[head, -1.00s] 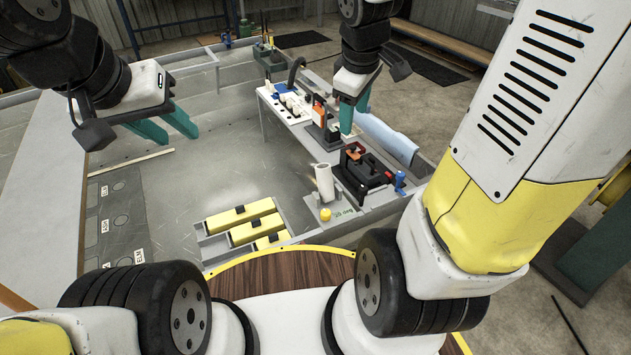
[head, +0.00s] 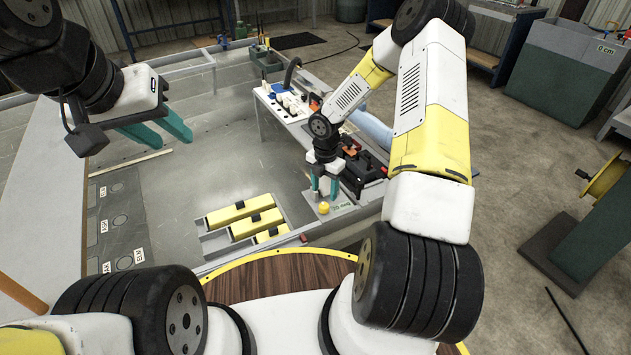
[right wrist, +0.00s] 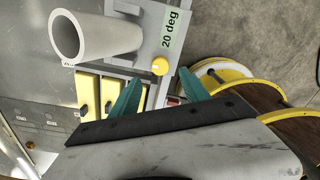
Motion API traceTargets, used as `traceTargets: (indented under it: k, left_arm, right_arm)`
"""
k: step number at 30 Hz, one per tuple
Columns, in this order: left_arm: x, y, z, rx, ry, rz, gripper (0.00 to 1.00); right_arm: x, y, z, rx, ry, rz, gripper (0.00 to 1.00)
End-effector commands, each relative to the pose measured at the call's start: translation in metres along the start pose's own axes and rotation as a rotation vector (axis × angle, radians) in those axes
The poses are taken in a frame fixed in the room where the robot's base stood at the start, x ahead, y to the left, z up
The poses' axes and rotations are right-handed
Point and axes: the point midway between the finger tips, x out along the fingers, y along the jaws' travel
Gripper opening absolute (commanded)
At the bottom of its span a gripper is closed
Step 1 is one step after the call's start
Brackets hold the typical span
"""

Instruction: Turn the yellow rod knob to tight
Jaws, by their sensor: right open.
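The yellow knob (head: 324,208) sits on a grey holder at the right end of the bench, beside a "20 deg" label. In the right wrist view the round yellow knob (right wrist: 160,67) lies beyond the fingertips, between their lines. A pale grey tube (right wrist: 82,36) stands tilted in the same holder, left of the knob. My right gripper (head: 325,193) is open and points down at the holder, close to the knob but apart from it in the wrist view. My left gripper (head: 166,138) is open and empty over the left of the bench.
Several yellow bars (head: 240,211) lie in a grey tray left of the holder. A black and red tool case (head: 362,172) stands just behind the knob. White and orange items (head: 285,103) stand further back. The metal bench top's middle is clear.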

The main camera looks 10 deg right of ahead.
Motion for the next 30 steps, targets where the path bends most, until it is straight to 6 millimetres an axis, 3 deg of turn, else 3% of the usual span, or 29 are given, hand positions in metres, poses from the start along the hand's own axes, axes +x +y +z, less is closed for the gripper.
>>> traceTargets:
  k: [12, 24, 30]
  left_arm:
    - [0.000, 0.000, 0.000, 0.000, 0.000, 0.000, 0.36]
    - [0.000, 0.000, 0.000, 0.000, 0.000, 0.000, 0.36]
    - [0.000, 0.000, 0.000, 0.000, 0.000, 0.000, 0.36]
  right_arm:
    - [0.061, 0.000, 0.000, 0.003, 0.000, -0.001, 0.54]
    - [0.071, 0.000, 0.000, 0.004, -0.001, 0.000, 0.54]
    - [0.071, 0.000, 0.000, 0.004, -0.001, 0.000, 0.17]
